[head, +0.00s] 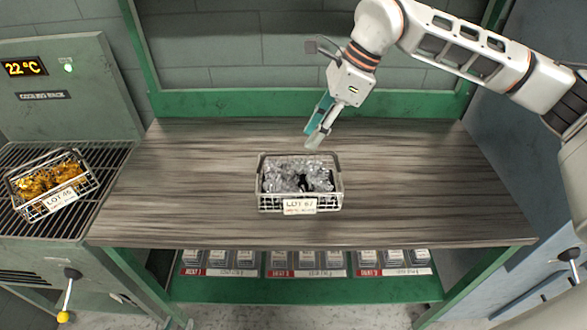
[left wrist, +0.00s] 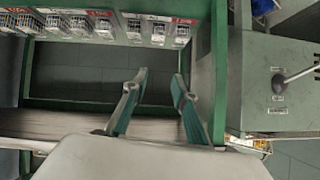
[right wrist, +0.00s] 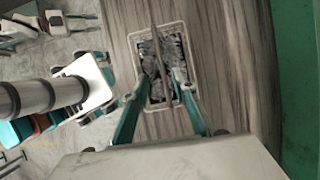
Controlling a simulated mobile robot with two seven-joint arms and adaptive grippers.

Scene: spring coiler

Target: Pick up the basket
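A wire basket (head: 268,203) labelled LOT 67 stands upright on the wood-topped bench (head: 410,190), filled with shiny silver pieces. It also shows in the right wrist view (right wrist: 145,106), with a bar-like handle crossing over it. My right gripper (head: 318,136) is above the bench, just behind and above this basket, pointing down. In the right wrist view its fingers (right wrist: 160,80) are apart with nothing held. My left gripper (left wrist: 160,76) shows only in its wrist view, fingers apart and empty, with the lower shelf behind. A second wire basket (head: 35,208), labelled LOT 45, holds gold-coloured pieces.
The LOT 45 basket sits tilted in the picture on a slatted cooling rack (head: 95,160) at the left. A green shelf (head: 310,290) under the bench carries several small bins. Green posts frame the bench. The bench top is clear on both sides of the LOT 67 basket.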

